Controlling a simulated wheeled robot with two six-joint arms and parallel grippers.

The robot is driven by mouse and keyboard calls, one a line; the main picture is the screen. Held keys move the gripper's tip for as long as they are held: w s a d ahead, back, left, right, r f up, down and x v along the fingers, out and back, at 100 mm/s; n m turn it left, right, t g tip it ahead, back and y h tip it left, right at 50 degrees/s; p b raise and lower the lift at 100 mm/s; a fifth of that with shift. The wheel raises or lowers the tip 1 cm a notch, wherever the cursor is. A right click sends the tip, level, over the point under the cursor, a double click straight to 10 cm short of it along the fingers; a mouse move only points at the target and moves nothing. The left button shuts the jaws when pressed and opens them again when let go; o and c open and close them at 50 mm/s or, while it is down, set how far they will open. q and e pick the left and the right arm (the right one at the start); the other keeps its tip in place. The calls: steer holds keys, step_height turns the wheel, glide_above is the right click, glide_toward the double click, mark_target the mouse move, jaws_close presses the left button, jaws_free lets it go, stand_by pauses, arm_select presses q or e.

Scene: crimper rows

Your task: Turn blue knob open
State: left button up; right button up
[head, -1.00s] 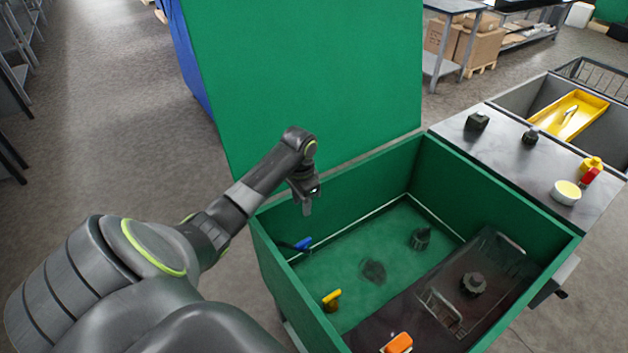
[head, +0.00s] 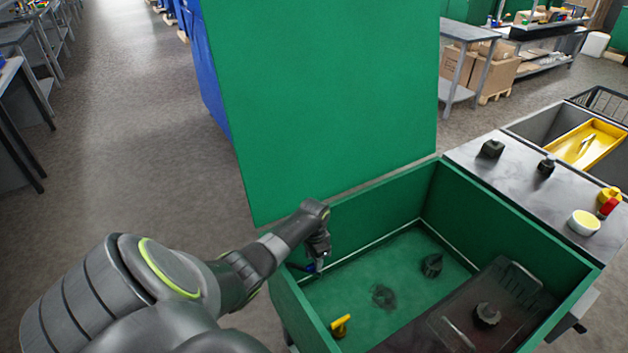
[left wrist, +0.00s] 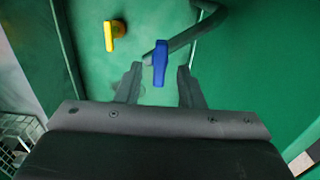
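The blue knob (left wrist: 160,62) is a narrow lever handle in the left wrist view, on the inner left side of the green bin (head: 375,177). In the head view the knob (head: 301,267) is mostly hidden by my gripper. My left gripper (left wrist: 158,75) is open, with one finger on each side of the blue knob. I see gaps between the knob and both fingers; whether they touch at depth I cannot tell. In the head view my left gripper (head: 320,262) points down into the bin. My right gripper is not in view.
Dark round parts (head: 432,265) lie in the bin. A grey table (head: 520,170) with a yellow tray (head: 590,145) stands at the right.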

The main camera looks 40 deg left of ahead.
arm_select(q)
steer(key=shift+f, duration=0.9)
jaws_close()
